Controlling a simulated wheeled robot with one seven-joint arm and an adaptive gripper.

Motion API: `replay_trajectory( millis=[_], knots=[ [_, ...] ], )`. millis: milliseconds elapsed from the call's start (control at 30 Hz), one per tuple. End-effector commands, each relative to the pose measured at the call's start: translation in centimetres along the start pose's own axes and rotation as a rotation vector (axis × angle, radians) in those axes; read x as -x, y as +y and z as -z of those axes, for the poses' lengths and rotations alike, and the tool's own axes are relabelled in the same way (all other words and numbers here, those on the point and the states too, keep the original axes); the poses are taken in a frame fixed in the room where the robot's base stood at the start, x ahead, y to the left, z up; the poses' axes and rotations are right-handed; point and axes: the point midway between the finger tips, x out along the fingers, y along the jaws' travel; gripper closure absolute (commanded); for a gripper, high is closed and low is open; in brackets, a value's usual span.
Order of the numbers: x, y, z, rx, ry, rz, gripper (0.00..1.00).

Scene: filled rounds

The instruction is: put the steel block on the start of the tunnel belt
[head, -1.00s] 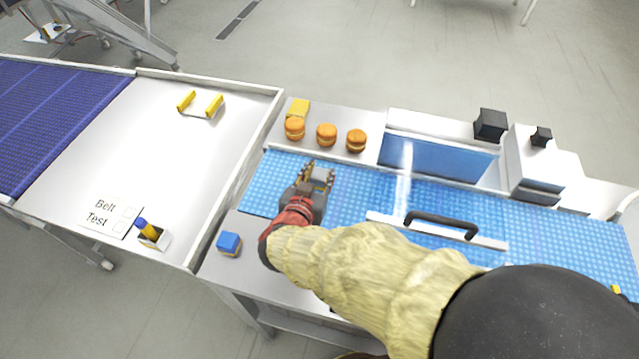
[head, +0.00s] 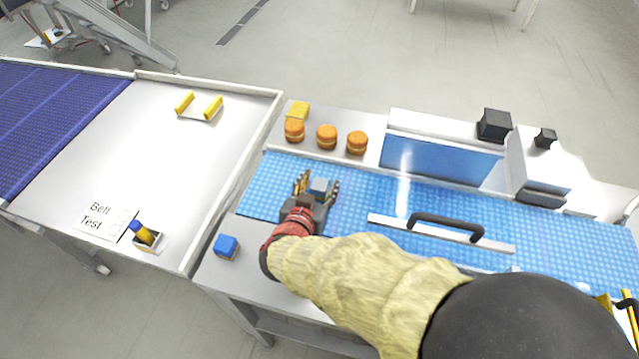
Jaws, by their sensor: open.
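The steel block (head: 319,185), a small grey block, is at the left end of the tunnel belt (head: 262,182), a blue textured belt. My gripper (head: 317,182) is open over this end, with one finger on each side of the block and apart from it. The palm hides the block's near side, and I cannot tell whether its underside rests on the belt.
Three round buns (head: 326,136) and a yellow block (head: 298,110) sit behind the belt. The tunnel's clear cover has a black handle (head: 445,225). A blue block (head: 227,246) lies on the near ledge. A white table (head: 150,130) stands left.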

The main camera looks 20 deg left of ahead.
Motion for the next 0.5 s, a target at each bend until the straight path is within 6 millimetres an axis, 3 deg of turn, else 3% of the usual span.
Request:
replay_trajectory(
  millis=[333,500],
  knots=[
    [0.1,0.0,0.4,-0.002,0.001,0.001,0.51],
    [2.5,-0.1,0.6,0.002,-0.001,0.004,0.51]
  ],
)
